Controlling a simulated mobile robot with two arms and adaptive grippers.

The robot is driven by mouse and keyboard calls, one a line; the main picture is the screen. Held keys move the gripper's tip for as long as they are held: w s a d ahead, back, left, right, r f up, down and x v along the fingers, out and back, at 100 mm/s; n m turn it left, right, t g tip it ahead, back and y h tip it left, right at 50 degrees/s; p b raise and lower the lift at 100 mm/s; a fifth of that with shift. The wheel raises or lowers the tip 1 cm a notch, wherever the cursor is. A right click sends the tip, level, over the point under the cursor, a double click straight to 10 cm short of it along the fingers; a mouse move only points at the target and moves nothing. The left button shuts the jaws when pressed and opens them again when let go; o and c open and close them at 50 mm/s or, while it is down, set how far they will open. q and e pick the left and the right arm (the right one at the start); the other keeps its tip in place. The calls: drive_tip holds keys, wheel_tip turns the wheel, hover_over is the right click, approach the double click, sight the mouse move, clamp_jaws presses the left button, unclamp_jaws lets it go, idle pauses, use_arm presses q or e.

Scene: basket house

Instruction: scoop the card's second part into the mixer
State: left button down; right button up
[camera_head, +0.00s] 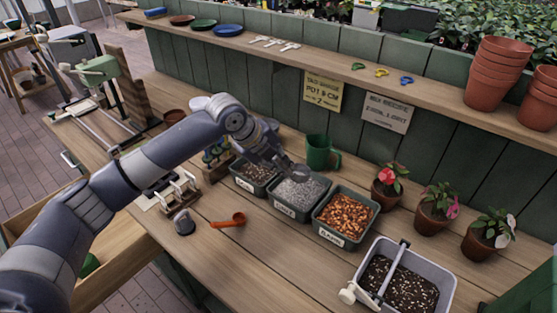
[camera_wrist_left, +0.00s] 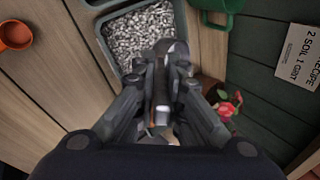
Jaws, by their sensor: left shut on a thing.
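The mixer (camera_head: 446,285) is a grey tub with a crank, holding dark speckled soil, at the lower right. The recipe card (camera_head: 388,112) hangs on the wall; the left wrist view reads "2 SOIL 1 GRIT" (camera_wrist_left: 300,58).
An orange bark bin (camera_head: 344,215) stands right of the grit, and a dark bin (camera_head: 253,176) left. A green mug (camera_head: 319,152) stands behind. An orange scoop (camera_head: 228,220) lies in front. Potted flowers (camera_head: 436,207) line the wall. Bare bench lies between bins and mixer.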

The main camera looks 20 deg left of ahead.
use_arm(q)
wheel_tip(320, 180, down, 8)
drive_tip(key=w+g+y+b, duration=0.1)
drive_tip(key=shift+d+b, duration=0.3)
drive_tip(key=shift+b, duration=0.05)
use_arm(e)
drive_tip(key=shift+w+a+f, duration=0.25)
drive_tip(key=shift+w+f, duration=0.3)
drive_tip(key=shift+f, duration=0.3)
drive_tip(key=shift+s, duration=0.15)
drive_tip(key=shift+r, duration=0.1)
use_arm(q)
drive_tip(key=shift+h, duration=0.3)
drive_tip(key=r+p, duration=0.1)
drive_tip(key=r, duration=0.1)
drive_tip(key=r+p, duration=0.4)
drive_tip(key=shift+s+a+r, duration=0.15)
drive_tip(key=shift+s+a, duration=0.1)
drive_tip(key=shift+s, duration=0.05)
drive_tip(key=shift+s+a+r+t+h+p, duration=0.15)
drive_tip(key=shift+r+t+p, duration=0.1)
drive_tip(key=shift+r+p, duration=0.5)
drive_tip(key=shift+w+r+t+h+p, duration=0.15)
drive_tip(key=shift+r+t+p, duration=0.2)
drive_tip(key=shift+r, duration=0.55)
drive_tip(key=shift+s, duration=0.1)
use_arm(e)
wheel_tip(320, 180, up, 7)
drive_tip(key=shift+d, duration=0.25)
